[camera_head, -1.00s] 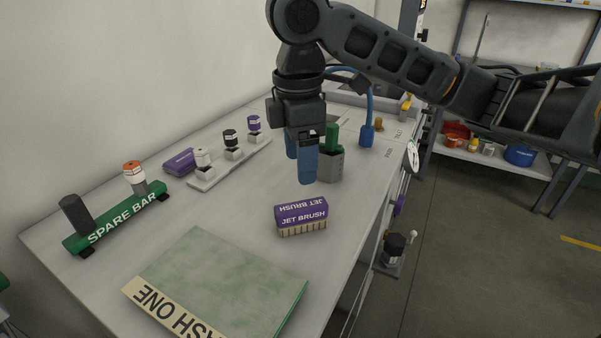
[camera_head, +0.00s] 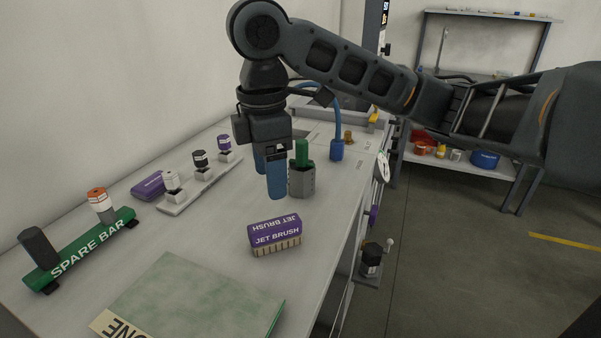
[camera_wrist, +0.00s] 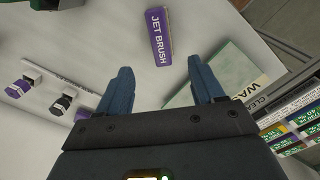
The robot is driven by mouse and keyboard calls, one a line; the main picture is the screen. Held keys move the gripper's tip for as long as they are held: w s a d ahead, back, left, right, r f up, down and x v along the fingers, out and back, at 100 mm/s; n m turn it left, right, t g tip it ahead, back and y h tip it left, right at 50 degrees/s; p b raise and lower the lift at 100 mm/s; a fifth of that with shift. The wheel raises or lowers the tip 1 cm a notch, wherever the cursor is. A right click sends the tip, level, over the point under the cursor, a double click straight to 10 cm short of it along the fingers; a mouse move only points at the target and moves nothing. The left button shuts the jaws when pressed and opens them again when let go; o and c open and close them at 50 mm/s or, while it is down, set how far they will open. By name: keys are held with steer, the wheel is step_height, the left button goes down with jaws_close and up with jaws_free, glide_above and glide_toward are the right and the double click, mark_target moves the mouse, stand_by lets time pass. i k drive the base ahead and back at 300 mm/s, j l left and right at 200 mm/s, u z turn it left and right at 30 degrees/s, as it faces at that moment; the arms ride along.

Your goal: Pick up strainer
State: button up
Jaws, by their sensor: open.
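I cannot make out a thing that is clearly a strainer in either view. My gripper (camera_head: 268,182) hangs pointing down over the bench (camera_head: 205,230), with its blue fingers apart and nothing between them. It also shows open in the wrist view (camera_wrist: 162,86). A purple block marked JET BRUSH (camera_head: 275,231) with bristles lies on the bench, nearer the camera than the gripper. It also shows beyond the fingertips in the wrist view (camera_wrist: 158,36). A grey holder (camera_head: 301,181) with a green-topped item (camera_head: 302,152) stands just right of the fingers.
A green SPARE BAR rack (camera_head: 80,249) holds a dark cylinder and an orange-topped one. A pale rack (camera_head: 200,190) with several capped items and a purple block (camera_head: 148,186) stand along the wall.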

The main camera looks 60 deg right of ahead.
mark_target(302, 170)
steer(key=l+z, duration=0.55)
steer(key=z, duration=0.15)
steer(key=l+z, duration=0.35)
